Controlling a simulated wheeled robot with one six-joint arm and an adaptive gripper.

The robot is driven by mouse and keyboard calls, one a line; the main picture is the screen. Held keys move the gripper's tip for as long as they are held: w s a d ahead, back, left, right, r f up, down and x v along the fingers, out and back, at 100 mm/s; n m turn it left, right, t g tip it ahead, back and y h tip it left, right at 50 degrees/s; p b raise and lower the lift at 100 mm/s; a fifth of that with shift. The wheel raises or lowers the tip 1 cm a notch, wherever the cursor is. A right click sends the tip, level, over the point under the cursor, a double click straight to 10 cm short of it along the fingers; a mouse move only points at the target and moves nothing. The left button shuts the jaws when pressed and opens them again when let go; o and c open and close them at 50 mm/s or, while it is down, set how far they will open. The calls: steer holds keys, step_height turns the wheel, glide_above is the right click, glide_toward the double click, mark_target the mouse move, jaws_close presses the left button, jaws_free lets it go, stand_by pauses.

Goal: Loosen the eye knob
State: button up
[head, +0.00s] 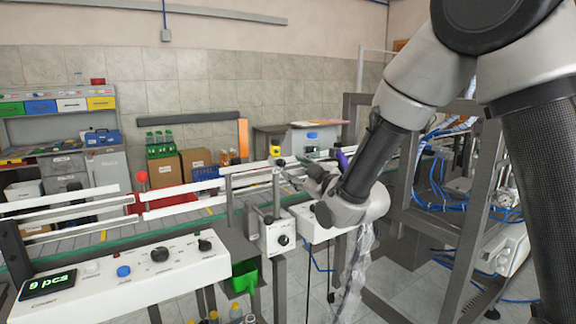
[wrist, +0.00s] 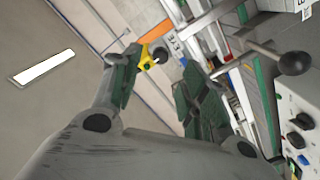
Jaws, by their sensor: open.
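The eye knob (wrist: 160,55) is a small round black knob beside a yellow part (wrist: 144,57) and a white label reading "EYE" (wrist: 175,43) in the wrist view. It appears between the tips of my gripper (wrist: 163,68), whose two dark green-padded fingers stand apart with nothing gripped. The knob looks a little beyond the tips; the exact gap cannot be told. In the head view a small dark knob (head: 281,162) and a yellow part (head: 275,150) show above the rails, just left of my gripper (head: 291,170), which is small and partly hidden by my arm.
A dark ball-ended lever (wrist: 293,62) stands to the right in the wrist view. A white control panel (head: 125,275) with knobs and a "9 pcs" display is at the lower left. White rails (head: 185,206) run along the conveyor. A metal frame with blue hoses (head: 440,190) stands right.

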mark_target(283, 164)
steer(key=x, duration=0.6)
steer(key=shift+w+a, duration=0.2)
steer(key=shift+a, duration=0.05)
steer(key=shift+c, duration=0.4)
jaws_close()
